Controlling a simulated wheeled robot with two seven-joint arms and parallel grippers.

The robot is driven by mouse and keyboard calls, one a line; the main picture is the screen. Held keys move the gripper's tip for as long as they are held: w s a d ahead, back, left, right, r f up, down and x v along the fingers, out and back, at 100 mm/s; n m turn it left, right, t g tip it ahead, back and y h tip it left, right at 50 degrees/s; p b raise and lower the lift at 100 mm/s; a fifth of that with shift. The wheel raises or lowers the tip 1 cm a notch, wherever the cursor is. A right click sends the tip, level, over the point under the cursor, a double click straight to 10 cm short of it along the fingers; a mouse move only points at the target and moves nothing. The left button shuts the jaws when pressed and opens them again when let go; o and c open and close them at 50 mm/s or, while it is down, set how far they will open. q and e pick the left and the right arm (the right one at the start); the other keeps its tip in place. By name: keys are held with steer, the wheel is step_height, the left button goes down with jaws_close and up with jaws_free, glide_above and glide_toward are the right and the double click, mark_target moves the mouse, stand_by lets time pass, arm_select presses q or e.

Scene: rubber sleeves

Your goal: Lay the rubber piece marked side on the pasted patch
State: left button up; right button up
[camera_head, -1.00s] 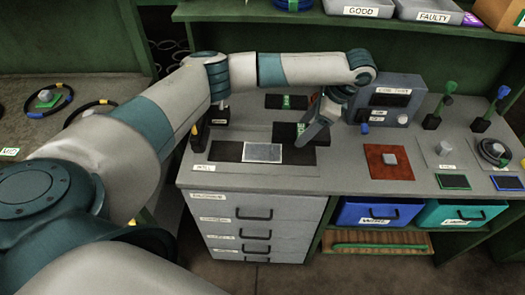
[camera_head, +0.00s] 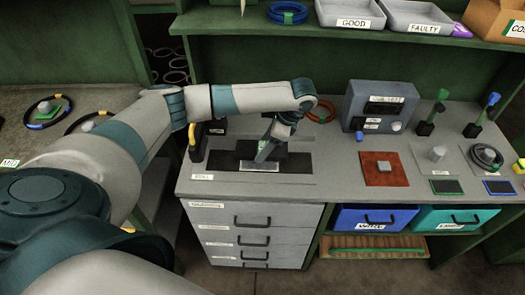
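A black strip (camera_head: 222,160) lies flat on the grey worktop, with a pale grey patch (camera_head: 259,167) on its middle. My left gripper (camera_head: 263,158) points down at the far edge of that patch; its fingers are small, and I cannot tell whether they hold anything. Dark surface (camera_head: 247,146) shows behind and beside the fingers; I cannot tell whether it is the rubber piece or part of the bench. The arm hides much of the worktop behind it. My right gripper is not in view.
A red mat (camera_head: 385,176) with a grey block (camera_head: 384,166) lies to the right. The grey test box (camera_head: 380,106) stands behind it. An orange ring (camera_head: 321,110) lies beside the arm. Drawers (camera_head: 253,236) are below the front edge. Clear worktop lies between strip and red mat.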

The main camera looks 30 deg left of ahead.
arm_select(q)
steer(key=shift+s+a+f, duration=0.1)
steer(key=shift+a+f, duration=0.1)
steer(key=shift+a, duration=0.15)
steer(key=shift+f, duration=0.15)
step_height(320, 180, down, 3)
steer(key=shift+r+p, duration=0.2)
steer(key=shift+p, duration=0.55)
steer(key=shift+f, duration=0.6)
steer(key=o, duration=1.3)
